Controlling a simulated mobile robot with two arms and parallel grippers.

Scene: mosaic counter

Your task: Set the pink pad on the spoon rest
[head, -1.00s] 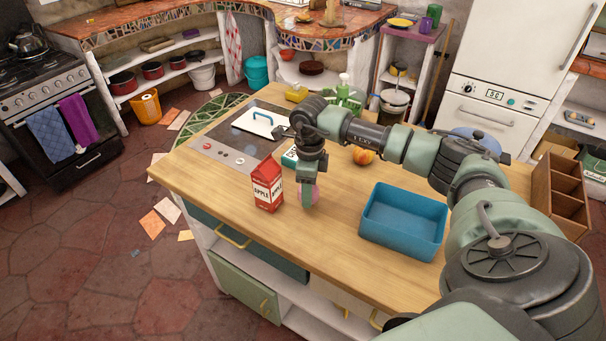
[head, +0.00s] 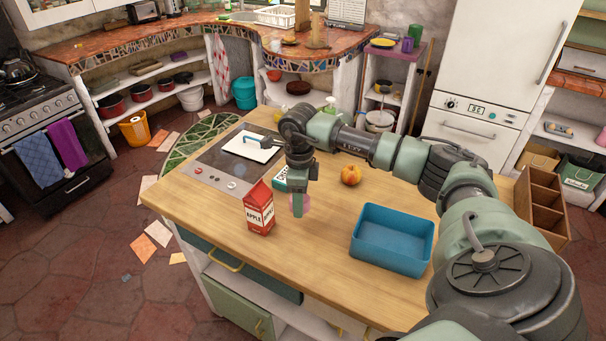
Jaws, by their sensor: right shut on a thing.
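My right gripper (head: 298,207) points down over the wooden counter, just right of the red apple carton. It is shut on the pink pad (head: 306,203), which shows only partly around the fingers. The pad seems a little above the counter, but the exact gap is hard to tell. I cannot make out a spoon rest; my right arm hides part of the counter behind it. My left gripper is not in view.
The apple carton (head: 259,208) stands close left of the gripper, and a teal-and-white box (head: 281,178) is partly hidden behind it.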

